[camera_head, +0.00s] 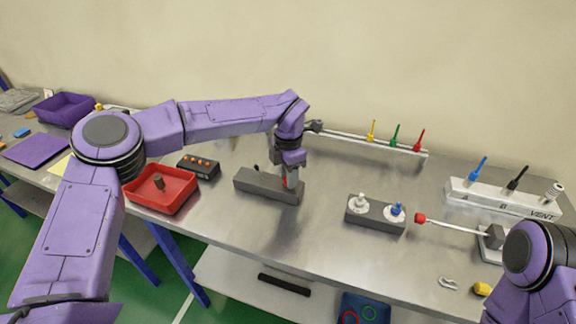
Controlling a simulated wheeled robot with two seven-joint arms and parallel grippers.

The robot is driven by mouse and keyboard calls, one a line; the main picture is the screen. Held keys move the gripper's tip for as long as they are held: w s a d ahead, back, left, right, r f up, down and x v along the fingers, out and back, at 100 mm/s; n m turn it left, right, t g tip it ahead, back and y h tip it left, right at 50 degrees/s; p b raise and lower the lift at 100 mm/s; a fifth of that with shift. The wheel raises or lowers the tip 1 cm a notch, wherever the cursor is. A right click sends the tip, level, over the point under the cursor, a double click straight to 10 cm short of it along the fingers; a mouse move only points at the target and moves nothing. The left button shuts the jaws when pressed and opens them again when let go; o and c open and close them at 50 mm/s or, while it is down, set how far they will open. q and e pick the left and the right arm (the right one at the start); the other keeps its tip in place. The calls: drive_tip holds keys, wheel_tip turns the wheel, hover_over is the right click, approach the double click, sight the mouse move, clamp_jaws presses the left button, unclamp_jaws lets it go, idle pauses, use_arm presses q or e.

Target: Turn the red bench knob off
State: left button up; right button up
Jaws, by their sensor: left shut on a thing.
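The red bench knob (286,182) shows as a small red patch at the right end of a long grey block (255,186) on the steel bench. My left gripper (288,177) points down over that end of the block and is shut on the red knob. The gripper hides most of the knob, so I cannot tell its angle. A small black knob (257,168) stands on the same block, left of the gripper. A link of my right arm shows at the lower right; its gripper is out of view.
A red tray (163,203) and a black box with orange buttons (199,165) lie left of the block. To the right are a grey block with white and blue knobs (376,220) and a red-ended lever (450,225). A rail with coloured valves (375,145) runs behind.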

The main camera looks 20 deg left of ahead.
use_arm(q)
drive_tip(key=shift+r+m+p, duration=0.15)
drive_tip(key=shift+m+p, duration=0.65)
drive_tip(key=shift+m, duration=0.2)
drive_tip(key=shift+w, duration=0.1)
drive_tip(key=o, duration=1.1)
drive_tip(key=shift+a, duration=0.1)
drive_tip(key=shift+c, duration=0.2)
drive_tip(key=shift+r, duration=0.2)
wheel_tip(320, 180, up, 10)
drive_tip(key=b, duration=0.2)
